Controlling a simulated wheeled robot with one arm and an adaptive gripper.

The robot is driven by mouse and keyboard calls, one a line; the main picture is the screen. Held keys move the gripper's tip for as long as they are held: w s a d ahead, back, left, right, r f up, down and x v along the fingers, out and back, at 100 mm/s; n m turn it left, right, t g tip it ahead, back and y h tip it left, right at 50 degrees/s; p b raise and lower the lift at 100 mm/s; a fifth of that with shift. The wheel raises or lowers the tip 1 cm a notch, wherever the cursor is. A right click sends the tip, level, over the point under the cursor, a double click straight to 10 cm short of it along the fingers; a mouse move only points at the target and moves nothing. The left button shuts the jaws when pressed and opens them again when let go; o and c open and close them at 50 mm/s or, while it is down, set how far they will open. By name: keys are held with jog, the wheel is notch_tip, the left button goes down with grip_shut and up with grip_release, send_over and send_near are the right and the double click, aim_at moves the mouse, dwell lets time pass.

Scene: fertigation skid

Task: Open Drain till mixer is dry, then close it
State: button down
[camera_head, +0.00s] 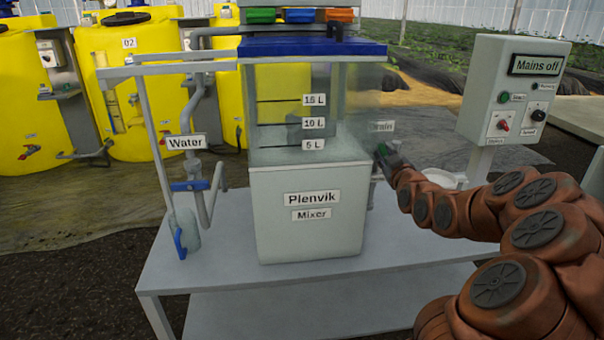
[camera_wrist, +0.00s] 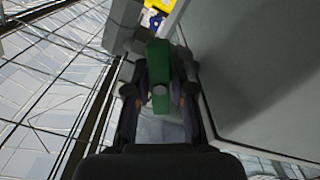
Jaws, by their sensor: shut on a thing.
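The Plenvik mixer (camera_head: 297,230) stands on a grey table in the head view. Its upper part is clear, and the pale liquid (camera_head: 285,153) inside shows near the 5 L label. The Drain label (camera_head: 381,127) shows faintly at the mixer's right side. My gripper (camera_head: 384,156) reaches that side from the right. In the wrist view, the green drain handle (camera_wrist: 159,72) lies between the fingers of my gripper (camera_wrist: 160,92), which is shut on it. The drain outlet is hidden, and I cannot tell the valve's position.
The Water pipe with a blue handle (camera_head: 190,186) stands left of the mixer. A control box (camera_head: 513,90) reading "Mains off" stands at the right. Yellow tanks (camera_head: 130,80) stand behind at the left. The table (camera_head: 230,280) has bare room in front.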

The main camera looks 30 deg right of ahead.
jog(key=m, duration=0.4)
jog(key=shift+p, duration=0.3)
jog(key=shift+m, duration=1.4)
jog(key=c, duration=1)
grip_release()
jog(key=shift+o, duration=0.2)
jog(key=b+v, duration=0.7)
jog(key=shift+b, duration=0.3)
